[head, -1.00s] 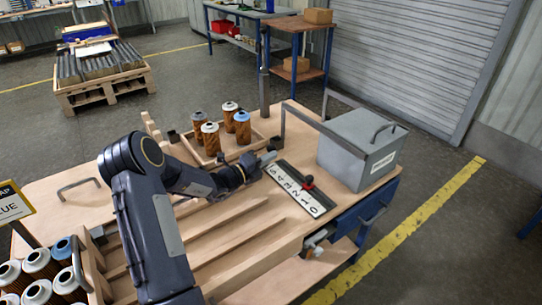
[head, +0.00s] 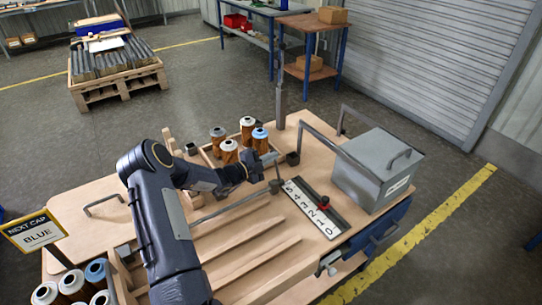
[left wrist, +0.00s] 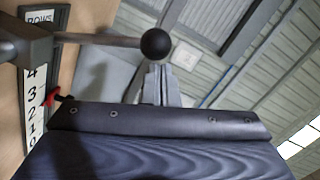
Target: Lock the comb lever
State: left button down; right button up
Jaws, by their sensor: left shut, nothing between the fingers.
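The comb lever is a thin grey rod (left wrist: 105,40) with a black ball knob (left wrist: 155,43) in the left wrist view. It runs from a grey block (left wrist: 30,45) beside the number strip. In the head view a short upright rod (head: 277,175) stands at the strip's far end, by my left fingertips; its top is hard to make out. My left gripper (head: 268,158) is shut and empty. Its fingers (left wrist: 156,85) point toward the knob in the left wrist view; whether they touch it I cannot tell. My right gripper is not in view.
Several filter cartridges (head: 229,152) stand in a tray beyond my arm. Wooden slats (head: 240,238) cover the near bench.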

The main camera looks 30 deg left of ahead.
pick_arm(q)
jog(key=shift+w+a+f, duration=0.1)
jog(key=shift+w+a, duration=0.05)
jog(key=shift+a, duration=0.3)
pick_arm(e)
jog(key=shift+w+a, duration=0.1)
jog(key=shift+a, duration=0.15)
pick_arm(q)
jog(key=shift+a, duration=0.1)
